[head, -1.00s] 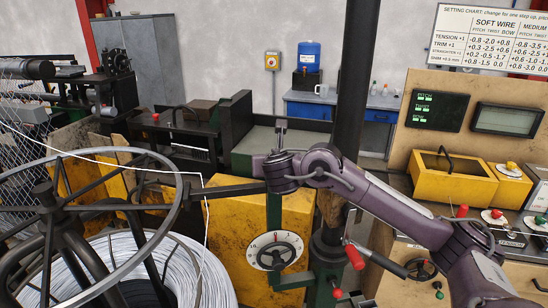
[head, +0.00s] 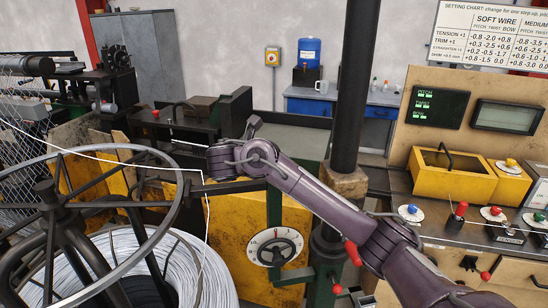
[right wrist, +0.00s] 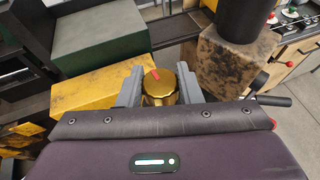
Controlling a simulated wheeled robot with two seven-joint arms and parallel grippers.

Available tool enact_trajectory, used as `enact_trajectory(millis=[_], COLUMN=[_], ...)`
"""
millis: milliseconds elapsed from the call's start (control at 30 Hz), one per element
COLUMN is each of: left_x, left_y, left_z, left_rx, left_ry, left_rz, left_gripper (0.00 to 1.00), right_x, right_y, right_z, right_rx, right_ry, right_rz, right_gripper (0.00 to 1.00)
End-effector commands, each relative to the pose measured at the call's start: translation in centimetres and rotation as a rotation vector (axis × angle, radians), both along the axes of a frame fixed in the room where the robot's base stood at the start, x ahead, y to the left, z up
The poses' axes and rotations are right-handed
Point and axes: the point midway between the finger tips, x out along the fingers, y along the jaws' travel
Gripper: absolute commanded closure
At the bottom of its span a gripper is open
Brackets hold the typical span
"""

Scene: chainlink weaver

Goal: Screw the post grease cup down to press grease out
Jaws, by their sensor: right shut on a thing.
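The grease cup (right wrist: 160,86) shows in the right wrist view as a round brass cap with a red mark on its top. My right gripper (right wrist: 159,81) has one grey finger on each side of the cup and is shut on it. In the head view my right arm reaches in from the right across the green post, and its wrist hides the cup and the fingers there. My left gripper is not in view.
A dark upright pole (head: 355,85) with a worn brown block (head: 343,183) stands beside my arm. A white dial (head: 275,247) is below the arm. A wire reel (head: 75,215) fills the left. A control bench with yellow boxes (head: 450,178) is at the right.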

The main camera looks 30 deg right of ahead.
Motion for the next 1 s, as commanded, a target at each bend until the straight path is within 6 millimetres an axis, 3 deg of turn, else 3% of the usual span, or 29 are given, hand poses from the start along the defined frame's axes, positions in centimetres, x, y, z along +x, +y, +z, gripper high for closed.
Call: enact_trajectory(millis=[500, 533, 667, 1000], left_x=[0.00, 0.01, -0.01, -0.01], left_y=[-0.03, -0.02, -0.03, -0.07], left_z=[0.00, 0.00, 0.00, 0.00], left_rx=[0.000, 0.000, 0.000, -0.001], left_ry=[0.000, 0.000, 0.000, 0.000], left_rz=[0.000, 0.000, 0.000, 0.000], left_gripper=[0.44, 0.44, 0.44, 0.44], right_x=[0.02, 0.02, 0.02, 0.02], right_y=[-0.04, -0.05, -0.04, -0.08], right_z=[0.03, 0.02, 0.01, 0.03], right_rx=[0.002, 0.002, 0.001, 0.000], right_ry=[-0.001, -0.001, -0.002, -0.001], right_rz=[-0.019, -0.019, -0.019, -0.019], right_gripper=[0.91, 0.66, 0.49, 0.46])
